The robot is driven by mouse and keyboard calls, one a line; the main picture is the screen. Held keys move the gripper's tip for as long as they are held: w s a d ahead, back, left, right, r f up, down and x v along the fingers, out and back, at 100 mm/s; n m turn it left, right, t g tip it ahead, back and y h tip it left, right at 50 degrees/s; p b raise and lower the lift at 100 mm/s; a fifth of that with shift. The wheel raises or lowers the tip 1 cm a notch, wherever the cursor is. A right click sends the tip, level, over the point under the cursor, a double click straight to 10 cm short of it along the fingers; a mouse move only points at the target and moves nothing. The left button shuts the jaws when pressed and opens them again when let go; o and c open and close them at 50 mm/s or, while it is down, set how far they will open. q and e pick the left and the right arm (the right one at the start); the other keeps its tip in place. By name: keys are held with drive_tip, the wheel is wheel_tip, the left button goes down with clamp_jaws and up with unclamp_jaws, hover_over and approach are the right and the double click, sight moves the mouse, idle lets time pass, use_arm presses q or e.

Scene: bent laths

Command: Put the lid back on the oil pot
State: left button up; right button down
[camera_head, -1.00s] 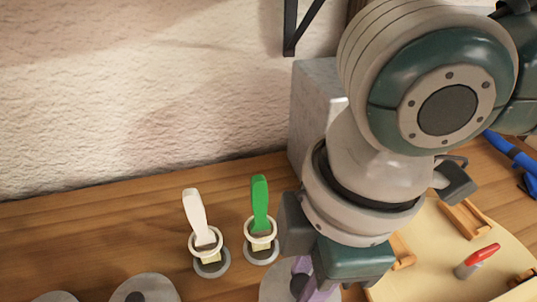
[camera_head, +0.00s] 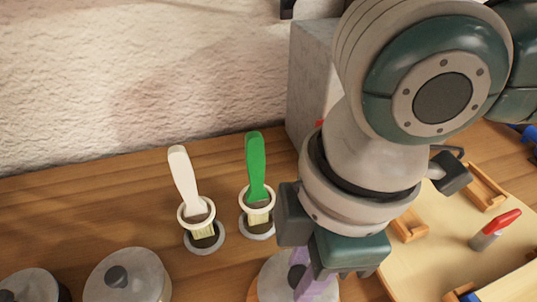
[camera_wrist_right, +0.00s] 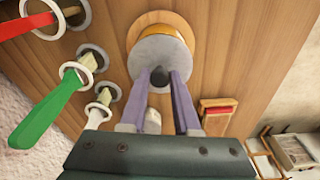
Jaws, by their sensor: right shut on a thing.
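My right gripper (camera_wrist_right: 160,78) has purple fingers closed on the dark knob (camera_wrist_right: 157,74) of a round grey lid (camera_wrist_right: 150,50). In the head view the gripper (camera_head: 301,282) points down at the bottom edge, and the lid (camera_head: 272,276) shows partly behind its fingers. The oil pot (camera_wrist_right: 165,18) is directly under the lid; an orange-yellow part and pale rim stick out past the lid's far edge in the wrist view. I cannot tell whether the lid touches the pot or hangs just above it. My left gripper is not in view.
A white-handled brush (camera_head: 184,178) and a green-handled brush (camera_head: 256,170) stand in ringed holders left of the gripper. Lidded pots (camera_head: 140,273) (camera_head: 30,286) stand at front left. A board (camera_head: 432,252) with wooden blocks and a red-tipped tool (camera_head: 495,230) lies right. A grey block (camera_head: 312,75) stands behind.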

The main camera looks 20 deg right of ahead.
drive_tip(key=shift+p, duration=0.8)
idle(0.9)
drive_tip(key=shift+f+p, duration=0.15)
drive_tip(key=shift+p, duration=0.15)
idle(0.8)
drive_tip(key=shift+p, duration=0.35)
idle(0.4)
drive_tip(key=shift+c, duration=0.4)
unclamp_jaws()
idle(0.4)
wheel_tip(320, 180, up, 7)
drive_tip(key=p, duration=0.8)
idle(0.5)
